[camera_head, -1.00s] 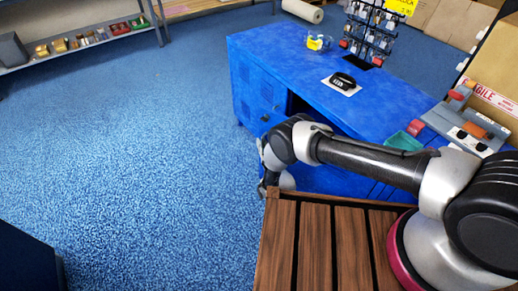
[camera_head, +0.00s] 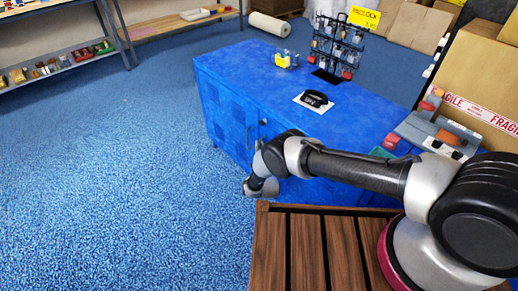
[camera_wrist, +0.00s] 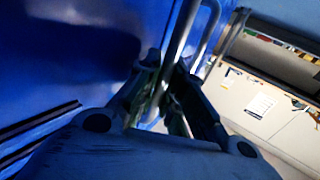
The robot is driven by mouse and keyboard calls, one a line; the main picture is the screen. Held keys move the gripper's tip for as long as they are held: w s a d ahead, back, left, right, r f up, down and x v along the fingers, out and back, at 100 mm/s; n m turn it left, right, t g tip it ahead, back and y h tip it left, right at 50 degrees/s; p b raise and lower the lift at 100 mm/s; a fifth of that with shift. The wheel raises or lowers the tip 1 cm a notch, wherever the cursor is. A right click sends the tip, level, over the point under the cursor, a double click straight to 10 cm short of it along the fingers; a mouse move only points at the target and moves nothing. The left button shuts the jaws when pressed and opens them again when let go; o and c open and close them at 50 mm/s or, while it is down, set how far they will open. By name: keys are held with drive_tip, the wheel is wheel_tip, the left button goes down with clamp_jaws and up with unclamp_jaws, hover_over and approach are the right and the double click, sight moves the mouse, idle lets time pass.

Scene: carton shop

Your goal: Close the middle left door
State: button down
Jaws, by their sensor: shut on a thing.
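The blue cabinet (camera_head: 228,100) stands in the middle of the head view, its front facing the lower left. The middle left door is mostly hidden behind my arm there, so I cannot tell how far it stands open. In the wrist view a blue panel (camera_wrist: 110,15) fills the left side, with a long metal bar handle (camera_wrist: 183,32) running along it. My gripper (camera_wrist: 170,75) is shut on this handle, one finger on each side. In the head view my wrist is in front of the cabinet, and the fingers are hidden.
A wooden slatted top (camera_head: 305,250) lies below my arm. On the cabinet are a black item on a white card (camera_head: 314,101), a tape dispenser (camera_head: 286,60) and a padlock rack (camera_head: 338,45). Cartons (camera_head: 480,75) stand at the right. Blue floor (camera_head: 110,190) is clear at left.

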drive_tip(key=shift+d+f+h, duration=0.15)
drive_tip(key=shift+d+h, duration=0.15)
drive_tip(key=shift+d, duration=0.2)
drive_tip(key=c, duration=1.5)
unclamp_jaws()
drive_tip(key=shift+w+d, duration=0.1)
drive_tip(key=v, duration=1.2)
